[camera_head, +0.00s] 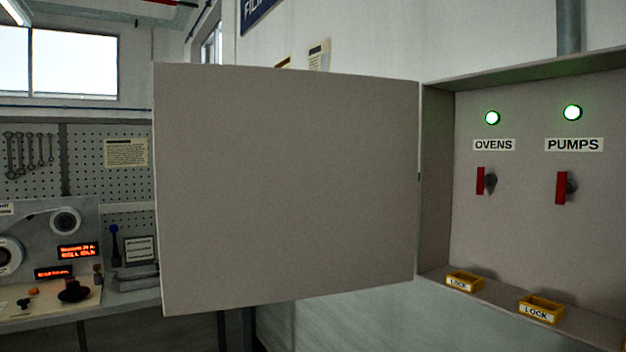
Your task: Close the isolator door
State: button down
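The isolator door (285,190) is a plain grey-beige panel. It stands wide open, swung out to the left of the isolator cabinet (436,180), with its hinge edge along the cabinet's left side. Inside the cabinet are two red-handled switches, one under the OVENS label (493,145) and one under the PUMPS label (573,145). Both red handles, the ovens handle (480,181) and the pumps handle (561,188), stand upright. A green lamp is lit above each label. My gripper is not in view.
Two yellow LOCK holders, a left one (464,282) and a right one (541,309), sit on the cabinet's bottom ledge. A workbench (110,301) with control panels and a pegboard (85,150) with spanners stand at the left, partly behind the door.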

aim_at(273, 185)
jog(key=u, duration=0.05)
jog(key=k, duration=0.15)
jog(key=u, duration=1.9)
jog(key=i, duration=3)
jog(key=z, duration=4.3)
